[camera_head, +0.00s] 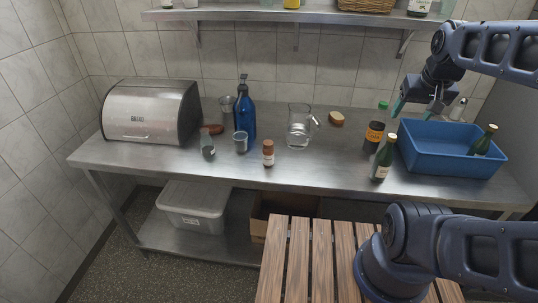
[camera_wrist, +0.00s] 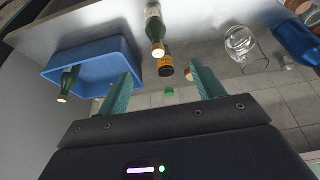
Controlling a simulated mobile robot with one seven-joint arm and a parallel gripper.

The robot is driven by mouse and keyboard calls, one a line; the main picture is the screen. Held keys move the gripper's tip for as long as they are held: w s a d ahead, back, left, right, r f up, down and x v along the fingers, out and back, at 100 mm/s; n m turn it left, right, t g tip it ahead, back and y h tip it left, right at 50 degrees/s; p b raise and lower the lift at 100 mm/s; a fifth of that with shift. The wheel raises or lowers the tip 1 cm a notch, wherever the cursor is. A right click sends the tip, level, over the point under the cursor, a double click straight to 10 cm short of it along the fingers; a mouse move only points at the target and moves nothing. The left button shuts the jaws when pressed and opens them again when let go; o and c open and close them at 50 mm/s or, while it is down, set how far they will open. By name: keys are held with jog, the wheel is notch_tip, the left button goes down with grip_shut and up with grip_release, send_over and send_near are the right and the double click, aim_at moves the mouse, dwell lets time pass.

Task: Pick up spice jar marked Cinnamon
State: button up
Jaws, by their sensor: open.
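A small spice jar (camera_head: 268,153) with a reddish-brown cap stands upright near the front edge of the steel counter, left of centre in the head view. Its label is too small to read, so I cannot confirm that it says Cinnamon. My gripper (camera_head: 415,110) is open and empty, above the back right of the counter and well to the right of this jar. In the wrist view its teal fingers (camera_wrist: 162,72) are spread, with a dark jar with an orange label (camera_wrist: 167,66) showing between them, farther off.
A blue bin (camera_head: 450,164) holding a green bottle is at the right. A green bottle (camera_head: 382,160) and the orange-labelled jar (camera_head: 374,136) stand beside it. A glass pitcher (camera_head: 299,127), blue pump bottle (camera_head: 246,115), cup (camera_head: 240,143) and dark jar (camera_head: 208,147) surround the small jar.

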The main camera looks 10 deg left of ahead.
jog(key=shift+c, duration=0.4)
jog(key=w+a+n+g, duration=0.1)
jog(key=w+a+n, duration=0.2)
jog(key=w+a, duration=0.4)
jog(key=n+g, duration=0.4)
jog(key=n, duration=0.5)
send_near(268, 151)
jog(key=shift+w+a+f, duration=0.15)
jog(key=shift+w+f, duration=0.15)
jog(key=shift+w, duration=0.5)
notch_tip(268, 151, down, 5)
jog(key=shift+a+f, duration=0.1)
jog(key=shift+f, duration=0.15)
jog(key=shift+d+f, duration=0.2)
jog(key=shift+f, duration=2.5)
jog(key=c, duration=1.1)
